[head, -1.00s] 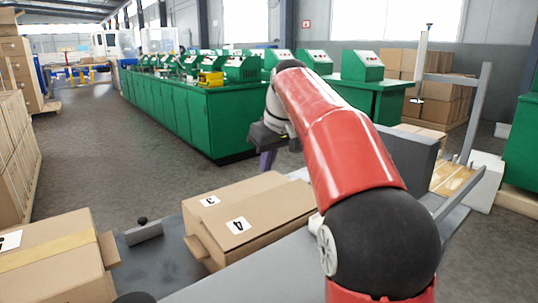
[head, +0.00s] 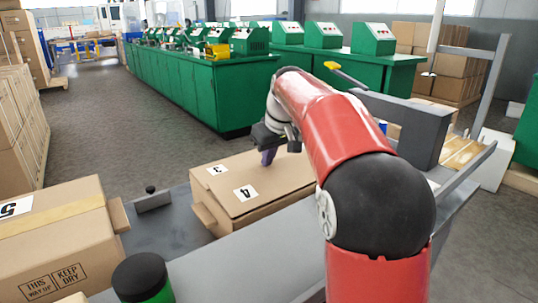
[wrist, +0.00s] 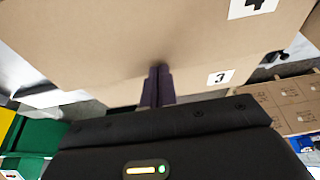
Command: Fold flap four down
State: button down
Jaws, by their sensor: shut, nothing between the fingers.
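The cardboard box (head: 232,212) stands on the grey conveyor in front of me. Flap four (head: 262,186), with its printed 4, looks flat or nearly flat across the box top. The 3 label (head: 216,169) shows beside it toward the far left. In the wrist view the 4 label (wrist: 252,6) and 3 label (wrist: 220,77) lie on the brown cardboard. My gripper (head: 267,158) is shut and empty, its purple fingers pointing down at the far part of the box top. In the wrist view the fingertips (wrist: 159,72) overlap the cardboard; contact cannot be told.
A taped box marked 5 (head: 50,240) stands at the left. A black-topped green cylinder (head: 140,277) is at the front. A grey frame (head: 415,130) stands on the line right of my arm. Green benches (head: 190,88) lie beyond, with open floor at left.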

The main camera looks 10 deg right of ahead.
jog(key=shift+x, duration=1.15)
jog(key=shift+r, duration=0.1)
jog(key=shift+r+p, duration=0.8)
